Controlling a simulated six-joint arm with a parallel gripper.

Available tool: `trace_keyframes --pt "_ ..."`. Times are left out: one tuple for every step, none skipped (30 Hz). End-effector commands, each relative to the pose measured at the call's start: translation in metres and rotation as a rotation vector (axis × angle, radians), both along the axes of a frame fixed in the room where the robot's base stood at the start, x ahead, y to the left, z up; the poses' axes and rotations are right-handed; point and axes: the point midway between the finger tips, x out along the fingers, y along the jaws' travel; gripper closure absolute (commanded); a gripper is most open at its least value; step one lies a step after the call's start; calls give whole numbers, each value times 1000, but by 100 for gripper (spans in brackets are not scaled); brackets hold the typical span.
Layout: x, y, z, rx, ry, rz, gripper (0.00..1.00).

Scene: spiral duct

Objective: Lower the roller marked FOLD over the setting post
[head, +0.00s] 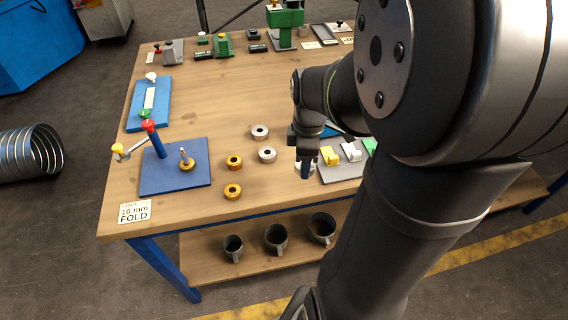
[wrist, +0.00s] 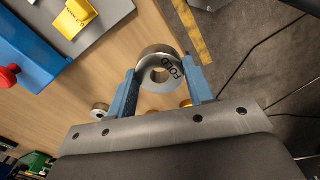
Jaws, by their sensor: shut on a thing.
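My gripper (head: 306,172) is shut on a silver roller marked FOLD (wrist: 160,73). In the wrist view the roller sits between the two blue fingers, with its hole and lettering showing. In the head view the roller (head: 304,172) is mostly hidden by the fingers, at the right of the loose rollers. The setting post (head: 183,152) stands on a blue base plate (head: 160,180) to the left, apart from my gripper. A brass ring (head: 187,166) is around the foot of the post.
A blue column (head: 158,145) with a red knob and a yellow-tipped lever stands beside the post. Silver rollers (head: 267,155) and brass rollers (head: 233,191) lie between post and gripper. A "16 mm FOLD" card (head: 135,212) lies at the front left. A grey plate (head: 345,172) with coloured blocks is right.

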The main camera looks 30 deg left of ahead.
Motion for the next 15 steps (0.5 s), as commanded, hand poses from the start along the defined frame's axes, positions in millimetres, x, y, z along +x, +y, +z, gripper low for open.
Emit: trace_keyframes --pt "3 -8 5 3 -3 -5 82" --pt "4 -11 7 2 -2 -4 82" --pt "5 -15 10 1 -2 -4 82" --pt "6 -18 12 1 -2 -3 82" --pt "7 -20 13 1 -2 -3 82" --pt "8 -22 15 1 -2 -1 82" --pt "8 -23 16 1 -2 3 82" --pt "9 -22 17 1 -2 9 82" --pt "10 -20 18 0 -1 22 82" --pt "10 -16 19 0 0 36 82" --pt "11 -11 21 0 -1 52 82" --pt "12 -2 22 0 0 81 82" --pt "14 7 24 0 -1 107 82" --pt "14 16 25 0 -1 137 82" --pt "14 31 27 0 0 179 82"
